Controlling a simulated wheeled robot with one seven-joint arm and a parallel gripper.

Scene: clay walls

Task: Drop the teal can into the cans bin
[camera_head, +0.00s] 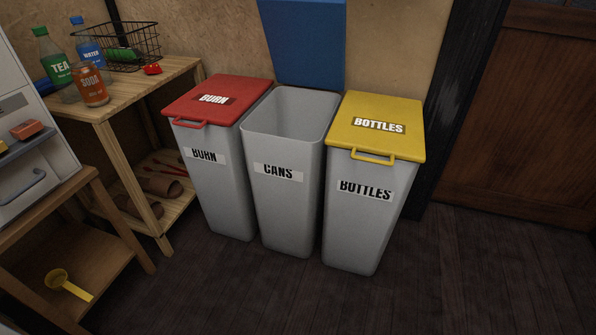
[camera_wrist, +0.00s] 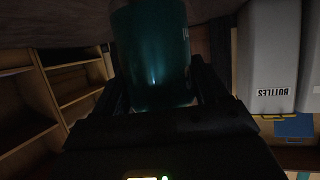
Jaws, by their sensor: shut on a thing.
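The teal can (camera_wrist: 152,55) fills the upper middle of the wrist view, dark and close to the camera. My gripper (camera_wrist: 155,85) is shut on it, with a dark finger on either side. Neither the can nor my gripper shows in the head view. The cans bin (camera_head: 285,190) is the grey middle bin of three, labelled CANS. Its blue lid (camera_head: 303,45) stands raised against the wall, so its top is open. What lies deep inside the bin is hidden.
The burn bin (camera_head: 222,180) with a shut red lid stands left of it; the bottles bin (camera_head: 360,225) with a shut yellow lid stands right. The floor in front is clear.

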